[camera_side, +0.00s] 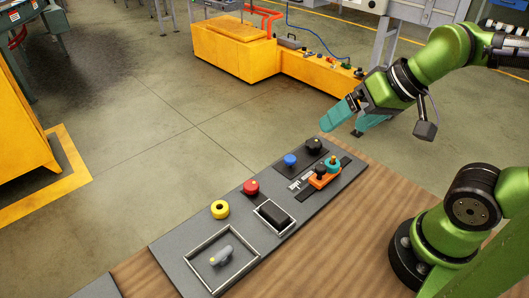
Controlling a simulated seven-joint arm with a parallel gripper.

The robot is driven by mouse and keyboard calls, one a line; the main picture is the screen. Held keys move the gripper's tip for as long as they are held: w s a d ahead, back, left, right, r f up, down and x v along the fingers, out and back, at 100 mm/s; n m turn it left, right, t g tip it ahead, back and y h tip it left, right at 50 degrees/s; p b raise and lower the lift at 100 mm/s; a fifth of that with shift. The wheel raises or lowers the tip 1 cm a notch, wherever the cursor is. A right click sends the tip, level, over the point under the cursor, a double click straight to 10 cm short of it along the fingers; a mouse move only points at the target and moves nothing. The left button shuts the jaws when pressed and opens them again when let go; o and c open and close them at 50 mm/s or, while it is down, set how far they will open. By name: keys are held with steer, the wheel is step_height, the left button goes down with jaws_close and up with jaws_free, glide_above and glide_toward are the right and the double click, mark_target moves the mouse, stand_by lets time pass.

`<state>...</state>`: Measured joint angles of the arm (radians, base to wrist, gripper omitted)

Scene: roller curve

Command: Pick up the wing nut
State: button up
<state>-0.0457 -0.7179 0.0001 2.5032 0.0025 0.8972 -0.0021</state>
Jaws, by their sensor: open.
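A small grey piece with a yellow tip (221,256) lies in a shallow square tray (208,240) at the near left end of the dark grey board. It may be the wing nut, but it is too small to be sure. My gripper (342,127), with teal fingers, is open and empty. It hangs in the air near the far right end of the board, well apart from the tray and the grey piece.
The board (172,250) also carries a yellow ring (220,209), a red knob (251,187), a blue knob (290,160), a black knob (313,145), a black block (276,214) in a small tray and an orange block (319,182). Bare wooden tabletop (340,235) lies to its right.

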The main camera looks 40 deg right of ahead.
steer(key=shift+d+r, duration=0.45)
steer(key=shift+d, duration=0.15)
steer(key=shift+c, duration=0.8)
steer(key=n+g+h, duration=0.2)
steer(key=n+g, duration=0.2)
steer(key=g, duration=0.3)
glide_above(221, 253)
step_height(221, 253, down, 17)
steer(key=shift+w+d+f, duration=0.1)
steer(key=shift+f, duration=2.65)
